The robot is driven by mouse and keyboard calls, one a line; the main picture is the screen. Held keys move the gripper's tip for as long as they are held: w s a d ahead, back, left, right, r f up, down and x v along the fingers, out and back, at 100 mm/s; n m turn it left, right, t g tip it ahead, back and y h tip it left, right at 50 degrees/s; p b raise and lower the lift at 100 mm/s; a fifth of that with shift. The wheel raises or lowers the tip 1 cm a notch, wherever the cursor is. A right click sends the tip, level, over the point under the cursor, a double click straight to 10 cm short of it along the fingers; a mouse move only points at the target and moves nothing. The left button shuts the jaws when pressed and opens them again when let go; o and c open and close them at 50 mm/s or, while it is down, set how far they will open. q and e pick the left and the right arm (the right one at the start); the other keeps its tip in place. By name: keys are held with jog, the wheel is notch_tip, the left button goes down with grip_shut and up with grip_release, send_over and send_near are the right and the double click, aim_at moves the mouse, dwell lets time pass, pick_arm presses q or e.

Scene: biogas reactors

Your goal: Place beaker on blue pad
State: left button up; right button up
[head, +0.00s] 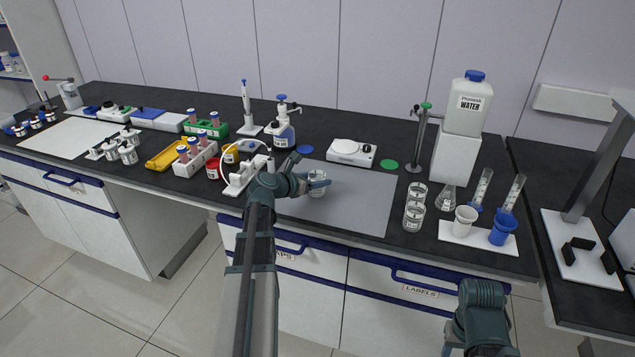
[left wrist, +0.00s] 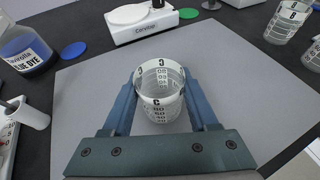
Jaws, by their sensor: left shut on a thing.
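A clear glass beaker with dark markings (head: 316,188) stands upright over the grey mat (head: 362,204) in the head view. My left gripper (head: 318,184) is shut on it. In the left wrist view the beaker (left wrist: 160,92) sits between the two blue fingers, and I cannot tell whether its base touches the mat. A round blue pad (head: 306,149) lies flat on the dark bench behind the mat. It also shows in the left wrist view (left wrist: 72,48), beside the blue dye bottle (left wrist: 26,50). My right arm shows at the lower right, but its fingers are not visible.
A white scale (head: 352,153) and a green pad (head: 390,164) are behind the mat. Several beakers (head: 413,216) stand at its right. A white stand with a tube (head: 244,176) is close left of my left gripper. The mat's right part is clear.

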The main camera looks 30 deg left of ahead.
pick_arm(q)
jog(key=o, duration=0.9)
jog(key=shift+f, duration=0.15)
jog(key=o, duration=0.4)
jog(key=shift+o, duration=0.2)
jog(key=shift+r, duration=0.2)
jog(key=p+v, duration=0.4)
jog(key=v, duration=0.8)
